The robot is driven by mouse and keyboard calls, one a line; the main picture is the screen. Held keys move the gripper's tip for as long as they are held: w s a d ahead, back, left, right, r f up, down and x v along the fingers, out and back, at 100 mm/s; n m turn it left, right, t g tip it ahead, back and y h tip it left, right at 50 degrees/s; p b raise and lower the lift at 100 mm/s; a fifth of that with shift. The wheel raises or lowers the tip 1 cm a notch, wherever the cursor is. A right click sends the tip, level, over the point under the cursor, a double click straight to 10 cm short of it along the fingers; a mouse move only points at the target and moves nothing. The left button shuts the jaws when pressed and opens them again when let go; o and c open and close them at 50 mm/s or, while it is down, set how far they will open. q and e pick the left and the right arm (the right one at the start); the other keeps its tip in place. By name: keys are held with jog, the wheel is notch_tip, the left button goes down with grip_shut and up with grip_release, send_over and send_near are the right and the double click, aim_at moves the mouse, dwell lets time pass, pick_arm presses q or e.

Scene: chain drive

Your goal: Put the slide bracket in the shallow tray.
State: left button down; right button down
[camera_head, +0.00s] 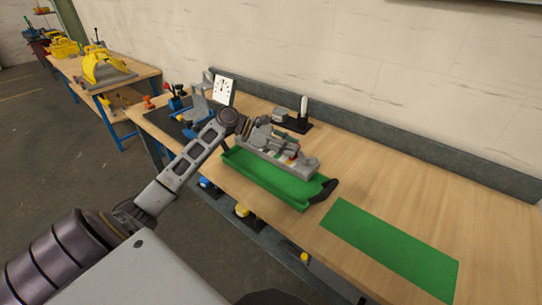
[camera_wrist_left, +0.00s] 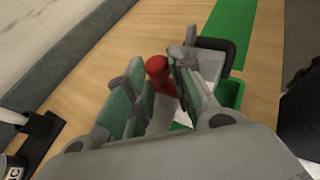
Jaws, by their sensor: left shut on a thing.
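The green tray (camera_head: 268,182), with a black handle at its right end, lies on the bench; a corner of it shows in the left wrist view (camera_wrist_left: 231,94). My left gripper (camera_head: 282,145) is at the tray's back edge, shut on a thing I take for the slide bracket. In the left wrist view a red rounded part (camera_wrist_left: 158,70) shows between the fingers (camera_wrist_left: 157,92). The fingers hide most of the held thing, and I cannot tell whether it touches the tray. My right gripper is out of view.
A green mat (camera_head: 390,248) lies flat and empty to the right. Behind the gripper stand a black holder (camera_head: 294,124) with a white upright piece and a white dial card (camera_head: 223,91). A blue-and-grey fixture (camera_head: 198,104) is at the left. The bench's right back is clear.

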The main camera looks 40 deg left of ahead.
pick_arm(q)
jog(key=shift+a+r, duration=0.3)
jog(key=shift+a, duration=0.45)
jog(key=shift+f, duration=0.15)
send_over(284, 180)
jog(key=shift+w+a+f, duration=0.1)
jog(key=shift+a+f, duration=0.05)
jog(key=shift+f, duration=2.25)
jog(key=shift+f, duration=0.1)
jog(key=shift+f, duration=2.4)
jog(key=c, duration=1.2)
grip_release()
jog(key=shift+f, duration=0.1)
jog(key=shift+c, duration=0.2)
